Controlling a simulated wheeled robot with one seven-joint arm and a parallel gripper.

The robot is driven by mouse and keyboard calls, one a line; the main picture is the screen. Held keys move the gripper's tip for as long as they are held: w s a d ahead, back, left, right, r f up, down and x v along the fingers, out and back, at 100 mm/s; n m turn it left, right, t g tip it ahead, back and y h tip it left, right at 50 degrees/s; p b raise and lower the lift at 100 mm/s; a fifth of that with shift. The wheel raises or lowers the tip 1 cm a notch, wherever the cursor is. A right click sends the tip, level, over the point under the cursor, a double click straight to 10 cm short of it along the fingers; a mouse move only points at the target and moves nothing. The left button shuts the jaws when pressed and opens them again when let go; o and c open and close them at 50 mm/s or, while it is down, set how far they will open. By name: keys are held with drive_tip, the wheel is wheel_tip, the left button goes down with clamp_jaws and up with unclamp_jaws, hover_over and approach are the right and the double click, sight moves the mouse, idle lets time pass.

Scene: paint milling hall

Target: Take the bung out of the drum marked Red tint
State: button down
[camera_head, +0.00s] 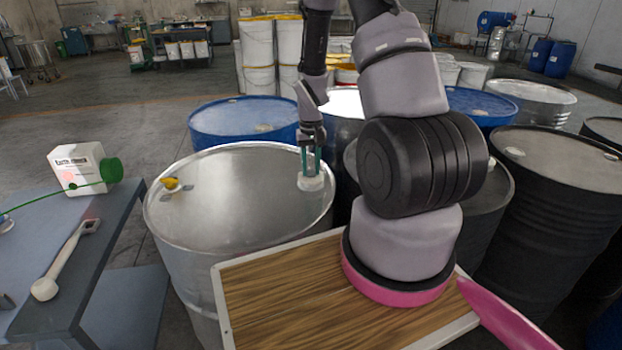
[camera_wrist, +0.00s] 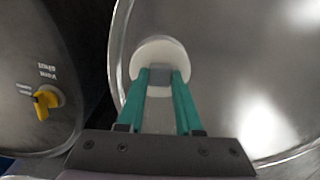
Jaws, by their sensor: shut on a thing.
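My gripper (camera_head: 311,172) points down over the right edge of a bare steel drum (camera_head: 235,215) in the head view. Its teal fingers (camera_wrist: 162,80) are shut on the grey square head of a round white bung (camera_wrist: 148,54) in the wrist view. The bung also shows in the head view (camera_head: 313,184), at the drum's top near the rim. I cannot tell whether it is seated or slightly raised. No Red tint marking is legible on this drum. A yellow tap (camera_head: 171,184) sits on its left side.
A wooden-topped board (camera_head: 290,290) is in front of the drum. Blue (camera_head: 240,120) and black drums (camera_head: 555,165) stand close around. Another drum with a yellow tap (camera_wrist: 44,103) adjoins in the wrist view.

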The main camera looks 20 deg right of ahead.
sight(311, 171)
drive_tip(key=n, duration=0.5)
drive_tip(key=shift+n, duration=0.3)
drive_tip(key=shift+r, duration=0.15)
drive_tip(key=shift+r, duration=1.35)
drive_tip(key=shift+r, duration=2.5)
